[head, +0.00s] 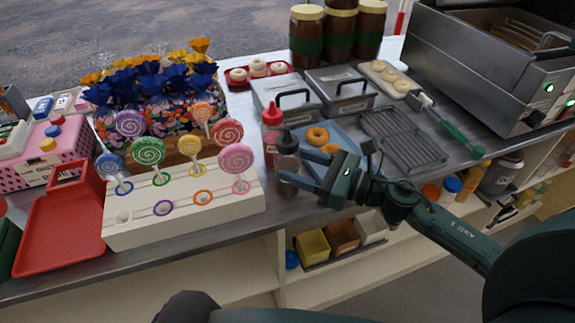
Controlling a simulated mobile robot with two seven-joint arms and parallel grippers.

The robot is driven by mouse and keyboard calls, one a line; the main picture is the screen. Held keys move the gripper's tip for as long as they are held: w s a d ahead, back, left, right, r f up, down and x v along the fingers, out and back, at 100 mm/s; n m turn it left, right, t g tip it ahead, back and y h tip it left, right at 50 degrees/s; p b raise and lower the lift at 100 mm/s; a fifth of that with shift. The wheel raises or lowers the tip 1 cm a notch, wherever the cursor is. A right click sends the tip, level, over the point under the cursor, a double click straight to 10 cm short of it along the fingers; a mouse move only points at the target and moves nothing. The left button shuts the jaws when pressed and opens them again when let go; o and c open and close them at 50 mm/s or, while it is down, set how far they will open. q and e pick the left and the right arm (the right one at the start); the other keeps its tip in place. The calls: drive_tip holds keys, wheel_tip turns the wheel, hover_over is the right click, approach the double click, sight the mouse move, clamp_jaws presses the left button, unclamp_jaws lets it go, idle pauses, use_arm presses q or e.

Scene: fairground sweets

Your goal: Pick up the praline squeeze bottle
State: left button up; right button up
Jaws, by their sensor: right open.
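A dark squeeze bottle (288,152), which looks like the praline one, stands upright on the counter near its front edge. A red squeeze bottle (271,125) stands just behind it. My right gripper (293,167) comes in from the right, with its fingers pointing left at the dark bottle. Its jaws are open, and the bottle is at the fingertips. I cannot tell whether the fingers touch it. The lower finger hides part of the bottle's lower body. My left gripper is not in view.
A lollipop stand (190,210) is close to the left of the bottles. A blue tray (345,139) with doughnuts lies behind my right gripper. A wire rack (400,138) and a steel fryer (490,75) are farther right. The counter's front edge is close below the gripper.

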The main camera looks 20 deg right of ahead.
sight(279, 157)
drive_tip(key=w+a, duration=0.1)
drive_tip(key=w+a+r+p, duration=0.1)
drive_tip(key=a, duration=0.1)
drive_tip(key=shift+w+p, duration=0.3)
drive_tip(key=shift+w+a+f, duration=0.1)
drive_tip(key=shift+w+a, duration=0.15)
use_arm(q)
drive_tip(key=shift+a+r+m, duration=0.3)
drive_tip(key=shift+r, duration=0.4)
use_arm(e)
drive_tip(key=c, duration=0.3)
drive_tip(key=shift+c, duration=0.2)
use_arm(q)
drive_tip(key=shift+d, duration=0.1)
